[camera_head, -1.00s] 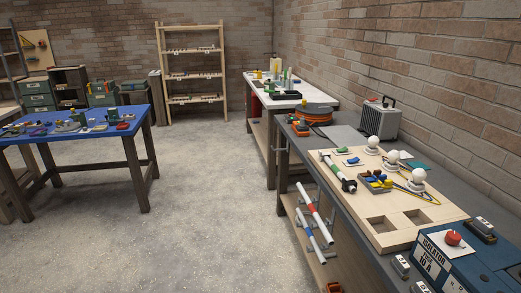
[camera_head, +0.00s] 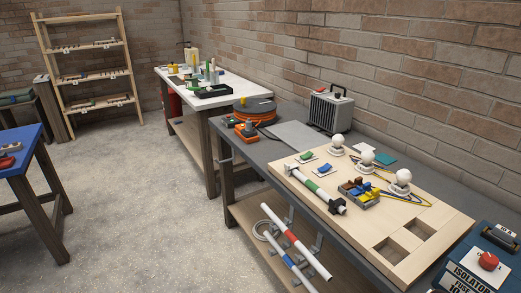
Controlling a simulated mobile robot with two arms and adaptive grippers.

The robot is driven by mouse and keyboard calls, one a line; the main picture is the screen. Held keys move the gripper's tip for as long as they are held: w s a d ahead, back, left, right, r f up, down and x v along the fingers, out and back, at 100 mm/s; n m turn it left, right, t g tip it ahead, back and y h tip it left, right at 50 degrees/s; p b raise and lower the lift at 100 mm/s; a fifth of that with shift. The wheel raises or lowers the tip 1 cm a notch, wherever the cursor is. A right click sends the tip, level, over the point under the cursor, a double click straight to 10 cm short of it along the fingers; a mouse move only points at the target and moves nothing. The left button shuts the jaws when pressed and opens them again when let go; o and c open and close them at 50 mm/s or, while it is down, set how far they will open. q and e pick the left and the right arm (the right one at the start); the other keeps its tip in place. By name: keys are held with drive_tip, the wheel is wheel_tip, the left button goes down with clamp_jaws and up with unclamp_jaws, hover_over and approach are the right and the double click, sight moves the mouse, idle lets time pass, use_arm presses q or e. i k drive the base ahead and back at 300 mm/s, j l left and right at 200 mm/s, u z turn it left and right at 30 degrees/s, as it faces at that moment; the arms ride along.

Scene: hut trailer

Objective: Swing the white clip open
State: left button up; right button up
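No white clip can be made out for certain at this size. A white tube with a green band (camera_head: 318,189) lies on the light wooden board (camera_head: 290,173), with dark fittings at its near end. Below the bench top, a white pipe with a red band (camera_head: 291,236) and a white pipe with a blue band (camera_head: 290,261) sit at a slant by grey metal brackets. A pale ring (camera_head: 264,231) shows beside them. Any clip on these pipes is too small to tell. Neither of my grippers is in view.
A blue isolator box (camera_head: 462,276) stands at the near right. A heater (camera_head: 330,110) stands by the wall. Floor left of the bench is clear.

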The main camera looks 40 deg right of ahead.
sight(288, 167)
drive_tip(key=i, duration=2)
drive_tip(key=i+z, duration=0.3)
drive_tip(key=i+j+z, duration=0.3)
drive_tip(key=i, duration=0.2)
drive_tip(key=i+j+z, duration=0.15)
drive_tip(key=i+z, duration=0.2)
drive_tip(key=z, duration=2.2)
